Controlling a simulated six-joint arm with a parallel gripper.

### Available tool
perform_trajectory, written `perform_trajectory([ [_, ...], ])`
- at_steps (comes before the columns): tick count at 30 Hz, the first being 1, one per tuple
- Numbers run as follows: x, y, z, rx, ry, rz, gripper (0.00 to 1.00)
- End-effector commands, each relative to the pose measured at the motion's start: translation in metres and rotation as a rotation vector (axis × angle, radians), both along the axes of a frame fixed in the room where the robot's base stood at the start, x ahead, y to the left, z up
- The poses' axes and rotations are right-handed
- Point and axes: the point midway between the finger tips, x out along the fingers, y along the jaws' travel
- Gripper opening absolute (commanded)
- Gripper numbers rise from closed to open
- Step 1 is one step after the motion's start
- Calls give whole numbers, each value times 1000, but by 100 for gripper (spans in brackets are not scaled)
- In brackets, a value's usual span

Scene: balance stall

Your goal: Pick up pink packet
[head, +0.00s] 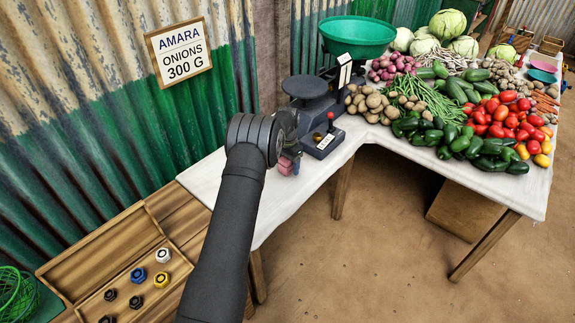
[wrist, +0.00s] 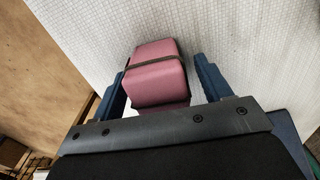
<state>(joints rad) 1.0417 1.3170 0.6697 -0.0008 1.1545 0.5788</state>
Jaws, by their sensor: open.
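The pink packet (wrist: 155,78) is a boxy pink block with a dark band around it. In the wrist view it stands on the white tabletop between the two blue fingers of my gripper (wrist: 160,88). The fingers are open, with a gap visible at the right side; the left finger is very close to the packet, and I cannot tell whether it touches. In the head view the packet (head: 285,166) is a small pink patch beside my gripper (head: 290,160), near the table's front edge, partly hidden by my arm.
A dark scale (head: 307,90) with a green bowl (head: 357,37) stands just behind the packet. Vegetables, including tomatoes (head: 508,115), cover the table's right side. A wooden box (head: 87,250) with several coloured weights sits at lower left. White tabletop (head: 290,200) near the front is bare.

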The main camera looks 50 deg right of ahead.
Motion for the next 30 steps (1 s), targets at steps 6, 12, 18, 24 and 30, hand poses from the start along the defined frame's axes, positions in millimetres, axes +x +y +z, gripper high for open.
perform_trajectory([
  [6,0,0,-7,-1,0,-1,71],
  [12,0,0,-7,0,0,-1,43],
  [18,0,0,-7,-1,0,-1,17],
  [24,0,0,-5,-1,0,-1,17],
  [30,0,-1,10,-3,-2,0,17],
])
